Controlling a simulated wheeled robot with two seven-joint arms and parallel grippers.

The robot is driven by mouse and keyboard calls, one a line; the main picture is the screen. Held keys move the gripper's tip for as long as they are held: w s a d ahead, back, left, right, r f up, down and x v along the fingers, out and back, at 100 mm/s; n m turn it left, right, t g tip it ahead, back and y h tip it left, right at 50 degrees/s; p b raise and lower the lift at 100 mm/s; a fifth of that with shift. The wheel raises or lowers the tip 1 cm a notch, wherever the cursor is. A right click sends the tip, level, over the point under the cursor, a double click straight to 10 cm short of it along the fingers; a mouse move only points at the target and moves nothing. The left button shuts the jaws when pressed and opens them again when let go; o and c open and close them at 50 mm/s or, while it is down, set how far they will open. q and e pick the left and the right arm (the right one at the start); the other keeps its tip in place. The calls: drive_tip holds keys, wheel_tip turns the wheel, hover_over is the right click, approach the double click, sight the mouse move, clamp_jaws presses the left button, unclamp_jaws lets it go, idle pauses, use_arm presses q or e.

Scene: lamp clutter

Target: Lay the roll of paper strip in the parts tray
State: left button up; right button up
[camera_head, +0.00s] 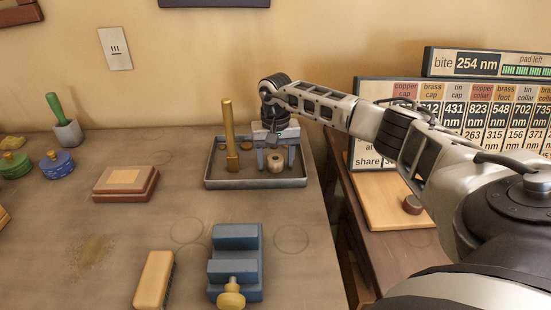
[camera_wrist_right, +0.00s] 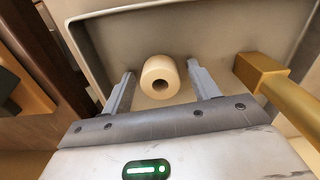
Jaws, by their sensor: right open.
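The roll of paper strip (camera_head: 276,163) is a small tan cylinder with a dark hole in its end. It lies inside the grey parts tray (camera_head: 256,184), in the right part. My right gripper (camera_head: 276,158) is over the tray with its fingers open, one on each side of the roll. In the right wrist view the roll (camera_wrist_right: 160,79) sits between the two fingertips (camera_wrist_right: 160,80), with a gap visible on both sides. My left gripper is not in view.
A brass post on a square foot (camera_head: 230,140) stands in the tray left of the roll; it also shows in the wrist view (camera_wrist_right: 262,74). A blue vise (camera_head: 235,262) stands in front. A wooden block (camera_head: 125,183) lies left. Free table surrounds them.

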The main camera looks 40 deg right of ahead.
drive_tip(key=shift+r+p, duration=2.25)
drive_tip(key=shift+r, duration=0.8)
drive_tip(key=o, duration=0.6)
